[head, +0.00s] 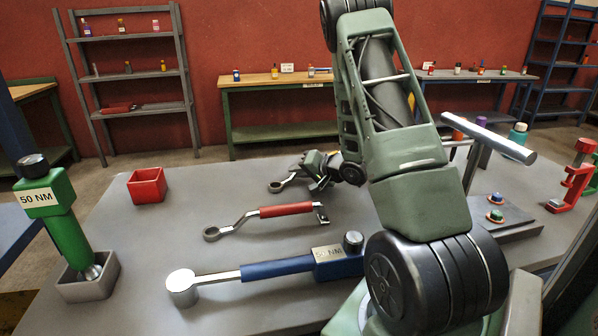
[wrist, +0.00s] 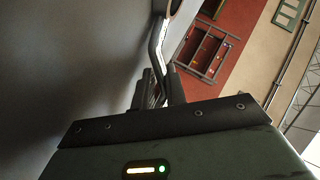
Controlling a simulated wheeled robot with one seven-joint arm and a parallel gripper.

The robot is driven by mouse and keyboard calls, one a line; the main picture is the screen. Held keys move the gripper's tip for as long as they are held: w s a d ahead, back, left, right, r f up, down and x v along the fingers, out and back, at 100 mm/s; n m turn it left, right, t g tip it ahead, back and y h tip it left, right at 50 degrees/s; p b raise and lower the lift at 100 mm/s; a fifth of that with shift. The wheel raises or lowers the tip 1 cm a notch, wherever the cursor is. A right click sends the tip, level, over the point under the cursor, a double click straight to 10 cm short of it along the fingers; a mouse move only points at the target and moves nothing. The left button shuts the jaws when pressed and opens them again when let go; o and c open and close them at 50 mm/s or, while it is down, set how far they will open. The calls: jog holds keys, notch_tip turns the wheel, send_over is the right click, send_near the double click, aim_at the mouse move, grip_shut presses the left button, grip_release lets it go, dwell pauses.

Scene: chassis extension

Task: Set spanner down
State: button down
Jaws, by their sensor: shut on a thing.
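My gripper (head: 318,172) is low over the far middle of the grey bench, shut on a metal spanner (head: 277,187). The spanner's ring end sticks out to the left of the jaws; the jaws and wrist hide most of the rest. In the wrist view the spanner's bent shank (wrist: 155,48) runs up from between the fingers of my gripper (wrist: 156,88). The spanner is at or just above the bench surface; I cannot tell whether it touches.
On the bench (head: 165,235), a red-handled spanner (head: 285,210) lies nearer, then a blue torque wrench (head: 280,266). A red box (head: 147,185) and a green torque wrench (head: 60,220) in a grey holder (head: 88,288) stand left. A red clamp (head: 573,178) is right. Bench between box and gripper is clear.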

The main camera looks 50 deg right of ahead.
jog(key=c, duration=1.3)
grip_release()
jog(key=shift+c, duration=0.2)
jog(key=shift+s, duration=0.15)
jog(key=v, duration=1.7)
jog(key=shift+a+r, duration=0.1)
jog(key=shift+r, duration=0.05)
